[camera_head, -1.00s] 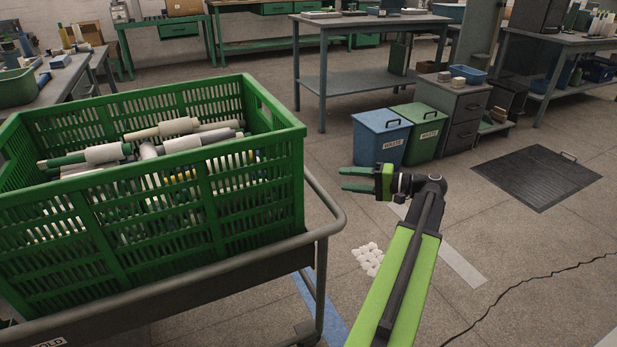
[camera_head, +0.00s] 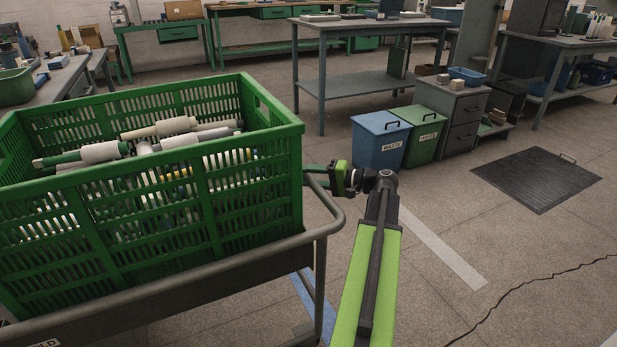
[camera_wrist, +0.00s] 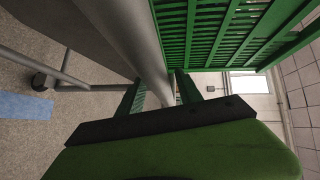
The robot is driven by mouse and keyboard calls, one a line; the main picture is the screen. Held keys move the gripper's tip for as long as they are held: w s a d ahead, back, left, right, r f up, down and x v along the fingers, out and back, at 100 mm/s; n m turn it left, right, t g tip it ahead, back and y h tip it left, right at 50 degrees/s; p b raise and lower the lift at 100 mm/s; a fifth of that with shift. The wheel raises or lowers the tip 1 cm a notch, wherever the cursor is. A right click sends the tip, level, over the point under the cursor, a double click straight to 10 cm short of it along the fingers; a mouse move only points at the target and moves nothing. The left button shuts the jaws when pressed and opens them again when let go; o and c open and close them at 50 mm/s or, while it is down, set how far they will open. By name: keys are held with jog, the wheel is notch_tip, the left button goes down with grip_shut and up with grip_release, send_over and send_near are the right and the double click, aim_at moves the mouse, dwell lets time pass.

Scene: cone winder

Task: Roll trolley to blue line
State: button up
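The trolley (camera_head: 180,284) has a grey tubular frame and a rail (camera_head: 336,219) curving round its right end. It carries a large green slatted crate (camera_head: 110,215). My gripper (camera_head: 316,178) is at the crate's right end, by the trolley's rail, its fingertips partly hidden. In the wrist view the two green fingers (camera_wrist: 157,88) stand apart, with the grey tube (camera_wrist: 142,40) running between them; firm contact cannot be told. The blue line (camera_head: 308,292) shows on the floor under the trolley's right end, and in the wrist view (camera_wrist: 26,105) near a caster (camera_wrist: 42,81).
The crate holds several yarn cones and tubes (camera_head: 100,152). A blue bin (camera_head: 380,140) and a green bin (camera_head: 424,135) stand beyond my arm beside a drawer cabinet (camera_head: 455,113). A pale strip (camera_head: 440,250) crosses the open floor.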

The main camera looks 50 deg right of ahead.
grip_shut()
dwell(1.2)
